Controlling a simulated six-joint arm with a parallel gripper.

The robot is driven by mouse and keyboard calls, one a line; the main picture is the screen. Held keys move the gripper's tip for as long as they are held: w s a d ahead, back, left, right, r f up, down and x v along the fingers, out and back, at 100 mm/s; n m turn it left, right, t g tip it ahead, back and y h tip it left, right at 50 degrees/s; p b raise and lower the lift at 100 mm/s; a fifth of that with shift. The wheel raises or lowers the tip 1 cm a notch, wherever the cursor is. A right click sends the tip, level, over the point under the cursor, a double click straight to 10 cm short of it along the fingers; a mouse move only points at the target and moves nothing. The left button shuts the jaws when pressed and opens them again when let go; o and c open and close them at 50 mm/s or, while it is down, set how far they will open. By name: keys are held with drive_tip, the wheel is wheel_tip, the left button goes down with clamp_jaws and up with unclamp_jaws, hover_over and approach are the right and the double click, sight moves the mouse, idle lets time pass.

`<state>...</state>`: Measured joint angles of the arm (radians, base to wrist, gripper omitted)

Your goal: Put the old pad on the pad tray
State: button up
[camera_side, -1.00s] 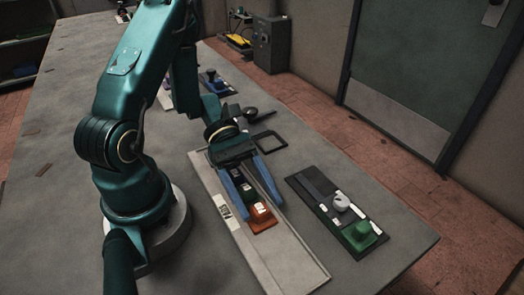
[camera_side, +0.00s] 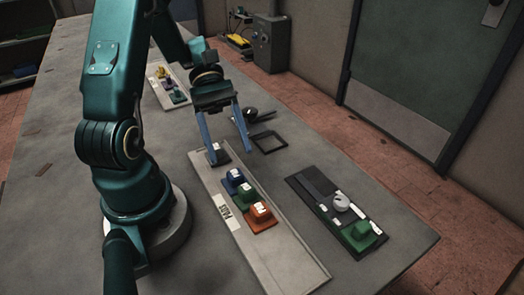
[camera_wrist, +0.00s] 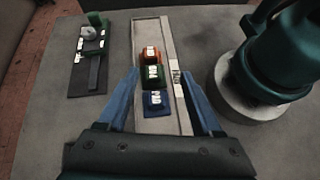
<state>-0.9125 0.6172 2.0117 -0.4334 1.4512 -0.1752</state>
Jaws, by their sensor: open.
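The long pale tray (camera_side: 285,262) lies in the middle of the table with a white label marked like "PADS". A blue pad (camera_side: 234,180), a green pad (camera_side: 246,194) and an orange pad (camera_side: 261,216) sit in a row on it. They also show in the wrist view as blue (camera_wrist: 157,102), green (camera_wrist: 154,76) and orange (camera_wrist: 150,54). A dark grey pad (camera_side: 219,154) with a white mark is at the tray's far end. My gripper (camera_side: 229,156) is open and empty above that end, its fingers apart. I cannot tell which pad is the old one.
A dark board (camera_side: 314,185) with a white knob (camera_side: 342,202) and a green block (camera_side: 358,232) lies to the right. A black square frame (camera_side: 268,142) and a black round-ended object (camera_side: 251,114) lie behind. A smaller tray of coloured pieces (camera_side: 160,103) stands farther back.

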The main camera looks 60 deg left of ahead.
drive_tip(key=s+d+r+m+t+y, duration=0.1)
drive_tip(key=d+r+m+t+y, duration=0.5)
drive_tip(key=m+y, duration=0.5)
drive_tip(key=r+m+t, duration=0.1)
drive_tip(key=m, duration=0.3)
drive_tip(key=shift+s+d+r+m, duration=0.15)
drive_tip(key=shift+s+r+m, duration=0.15)
drive_tip(key=shift+s, duration=0.1)
idle(0.4)
drive_tip(key=o, duration=0.5)
